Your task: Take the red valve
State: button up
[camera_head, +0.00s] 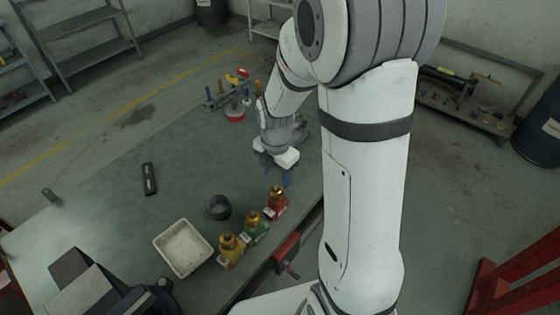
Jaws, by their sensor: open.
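The red valve (276,204) stands on the green workbench near its right edge, with a brass top and a small pale label. It is the rightmost of three valves in a slanting row. My gripper (277,175) is above and just beyond the red valve, with its fingers pointing down. It is open, and nothing shows between the fingers. A gap shows between the fingertips and the valve's top, but the exact height is hard to tell.
A green valve (255,228) and a yellow valve (230,250) stand close beside the red one. A white tray (183,249), a dark round cup (219,207) and a black bar (149,178) are to the left. A tool holder (236,108) stands behind.

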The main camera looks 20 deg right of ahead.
aim_at(276, 190)
jog(key=shift+f+n, duration=0.3)
notch_tip(276, 190, down, 7)
jog(key=b, duration=0.5)
jog(key=shift+r, duration=0.15)
dwell(0.4)
jog(key=c, duration=1)
